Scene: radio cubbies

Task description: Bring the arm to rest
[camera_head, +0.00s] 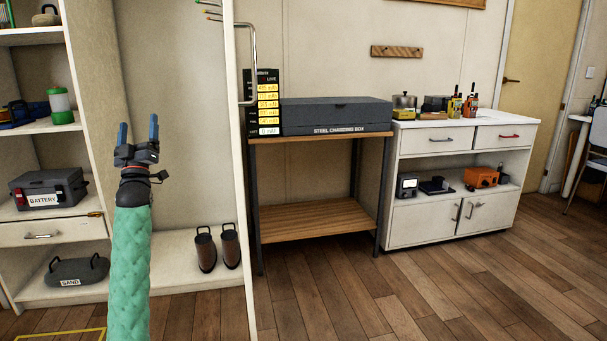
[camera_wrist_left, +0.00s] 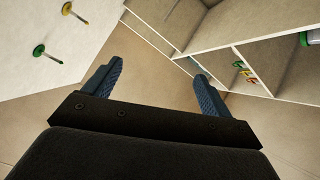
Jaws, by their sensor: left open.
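My left gripper (camera_head: 138,132) is raised in front of the open cubby unit in the head view, with its arm in a green padded sleeve coming up from the bottom. Its two blue fingers point up and stand apart, with nothing between them. In the left wrist view the open fingers (camera_wrist_left: 158,88) also show empty, with a plain beige surface beyond them. My right gripper is not in either view.
A white upright panel (camera_head: 240,180) with a handle stands right of the arm. Shelves at left hold a battery box (camera_head: 48,188) and a sand bag (camera_head: 76,271). A steel charging box (camera_head: 335,116) sits on a wooden-topped stand. The wooden floor (camera_head: 420,290) at right is clear.

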